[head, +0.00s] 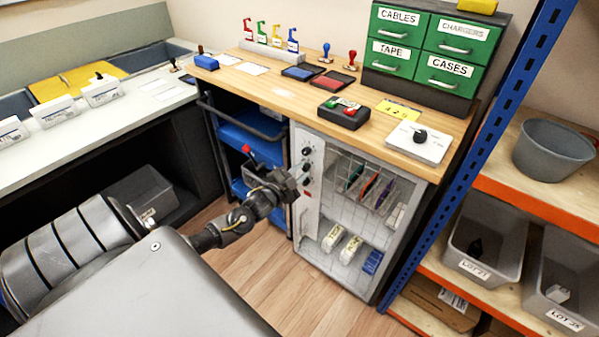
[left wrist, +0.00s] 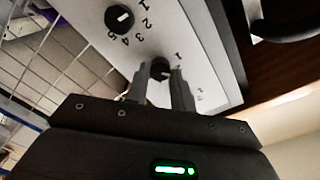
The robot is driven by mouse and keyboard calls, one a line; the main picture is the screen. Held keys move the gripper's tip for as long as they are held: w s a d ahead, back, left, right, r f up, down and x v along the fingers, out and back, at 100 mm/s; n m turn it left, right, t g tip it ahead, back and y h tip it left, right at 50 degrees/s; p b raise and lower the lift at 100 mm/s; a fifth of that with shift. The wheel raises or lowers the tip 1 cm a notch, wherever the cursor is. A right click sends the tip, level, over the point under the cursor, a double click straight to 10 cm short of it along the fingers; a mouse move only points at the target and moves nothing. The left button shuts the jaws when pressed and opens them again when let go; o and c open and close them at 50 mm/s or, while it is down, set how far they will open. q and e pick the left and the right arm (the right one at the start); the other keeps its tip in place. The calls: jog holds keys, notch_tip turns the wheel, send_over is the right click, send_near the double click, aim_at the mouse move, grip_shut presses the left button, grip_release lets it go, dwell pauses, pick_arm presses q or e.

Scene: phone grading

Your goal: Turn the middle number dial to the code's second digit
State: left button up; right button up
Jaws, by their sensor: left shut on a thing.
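The phone cabinet has a pale left panel (head: 309,180) carrying black number dials, with two showing at the upper dial (head: 307,152) and the lower dial (head: 305,166). My left gripper (head: 291,185) is at this panel and hides part of it. In the left wrist view, my left gripper (left wrist: 161,70) is shut on a black dial (left wrist: 159,73), a finger on each side. Only a few digits show around that dial; its setting is unclear. Another dial (left wrist: 119,19) with a white mark and digits beside it is farther up the picture. I cannot tell which dial is the middle one.
A yellow note (head: 398,110) with handwritten marks, too small to read surely, lies on the wooden top. A wire-grid door (head: 345,205) is beside the panel. A blue-shelved cart (head: 245,137) stands left, and a blue rack post (head: 470,140) right.

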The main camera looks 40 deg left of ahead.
pick_arm(q)
jog(key=o, duration=1)
jog(key=s, duration=1)
jog(key=shift+s, duration=0.4)
jog(key=shift+r, duration=0.2)
